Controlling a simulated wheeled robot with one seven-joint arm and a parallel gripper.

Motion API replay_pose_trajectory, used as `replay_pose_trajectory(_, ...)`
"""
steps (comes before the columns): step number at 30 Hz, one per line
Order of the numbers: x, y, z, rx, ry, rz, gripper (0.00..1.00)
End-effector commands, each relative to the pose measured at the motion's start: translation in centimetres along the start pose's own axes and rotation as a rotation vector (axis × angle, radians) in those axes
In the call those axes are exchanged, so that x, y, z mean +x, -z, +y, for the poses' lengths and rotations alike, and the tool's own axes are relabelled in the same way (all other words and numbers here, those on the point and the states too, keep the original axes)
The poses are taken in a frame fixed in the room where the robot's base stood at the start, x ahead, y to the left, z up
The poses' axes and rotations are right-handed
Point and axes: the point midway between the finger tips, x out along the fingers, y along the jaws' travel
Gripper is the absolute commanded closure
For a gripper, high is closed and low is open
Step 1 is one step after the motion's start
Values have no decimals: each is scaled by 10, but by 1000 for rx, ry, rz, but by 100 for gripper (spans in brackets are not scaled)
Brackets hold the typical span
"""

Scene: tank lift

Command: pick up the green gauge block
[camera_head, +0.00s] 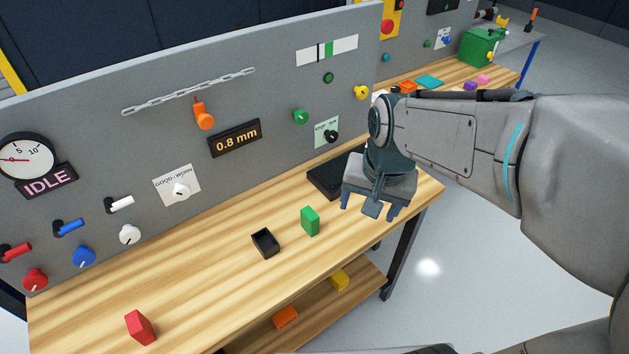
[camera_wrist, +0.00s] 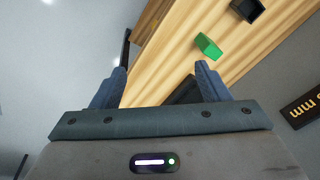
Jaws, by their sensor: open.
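The green gauge block (camera_head: 310,221) stands upright on the wooden bench top, just right of a small black open box. In the wrist view the green block (camera_wrist: 208,46) lies beyond the fingertips, a little right of the middle, with the black box behind it. My gripper (camera_head: 371,207) is open and empty above the right part of the bench, to the right of the green block and apart from it. In the wrist view both fingers of my gripper (camera_wrist: 160,78) show spread with nothing between them.
The small black box (camera_head: 265,243) sits close left of the block. A red block (camera_head: 140,327) stands at the front left. A dark tray (camera_head: 335,175) lies behind, partly hidden by my gripper. A grey panel (camera_head: 240,130) with knobs and switches rises along the back. A lower shelf holds orange and yellow blocks.

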Motion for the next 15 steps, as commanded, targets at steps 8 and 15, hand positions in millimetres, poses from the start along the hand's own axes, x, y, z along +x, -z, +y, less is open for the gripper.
replay_pose_trajectory(8,35,51,-71,367,-58,-93,31)
replay_pose_trajectory(15,70,70,-115,592,-126,-104,31)
